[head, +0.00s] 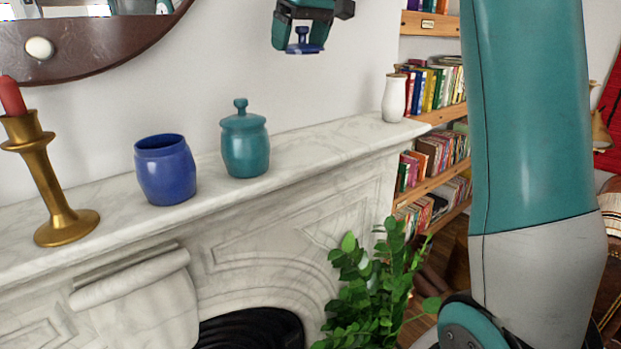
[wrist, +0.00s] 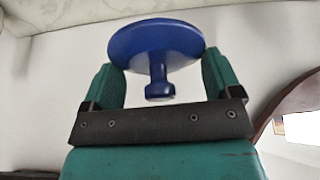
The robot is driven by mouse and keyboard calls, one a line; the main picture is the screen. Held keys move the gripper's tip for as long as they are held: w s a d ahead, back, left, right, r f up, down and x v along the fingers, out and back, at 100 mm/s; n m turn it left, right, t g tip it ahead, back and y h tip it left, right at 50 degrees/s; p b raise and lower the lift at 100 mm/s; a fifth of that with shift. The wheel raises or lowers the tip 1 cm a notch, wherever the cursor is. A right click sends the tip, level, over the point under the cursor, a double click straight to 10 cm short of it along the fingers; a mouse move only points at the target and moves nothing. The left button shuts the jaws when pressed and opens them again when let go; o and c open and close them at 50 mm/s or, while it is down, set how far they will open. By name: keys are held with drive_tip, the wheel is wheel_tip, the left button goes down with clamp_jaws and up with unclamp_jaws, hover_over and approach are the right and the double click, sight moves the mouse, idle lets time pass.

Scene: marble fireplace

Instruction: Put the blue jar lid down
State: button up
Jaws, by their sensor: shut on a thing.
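My gripper (head: 304,36) is high above the mantel in the head view, shut on the blue jar lid (head: 304,47). In the wrist view the lid (wrist: 155,42) is a round blue disc with a knob, and its knob sits between the fingers of my gripper (wrist: 162,82). An open blue jar (head: 166,172) without a lid stands upright on the white marble mantel (head: 315,148), below and to the left of my gripper. A teal jar (head: 245,145) with its own teal lid on stands to the right of the blue jar.
A brass candlestick (head: 58,190) with a red candle stands at the left of the mantel. A white vase (head: 394,98) stands at its right end. The mantel between teal jar and vase is clear. A round dark-framed mirror (head: 90,50) hangs above. A plant (head: 370,290) grows below.

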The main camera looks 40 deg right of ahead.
drive_tip(key=shift+d+f+m+b, duration=0.3)
drive_tip(key=shift+d+f, duration=0.15)
drive_tip(key=b, duration=0.8)
hover_over(302, 152)
drive_tip(key=s, duration=0.1)
wheel_tip(302, 152, down, 15)
drive_tip(key=shift+s+d+r, duration=0.1)
drive_tip(key=shift+s+r, duration=0.05)
drive_tip(key=shift+r, duration=0.05)
drive_tip(key=shift+f+b, duration=0.35)
drive_tip(key=shift+f, duration=2)
drive_tip(key=shift+f, duration=0.1)
drive_tip(key=shift+f, duration=0.15)
drive_tip(key=o, duration=0.8)
drive_tip(key=shift+c, duration=0.2)
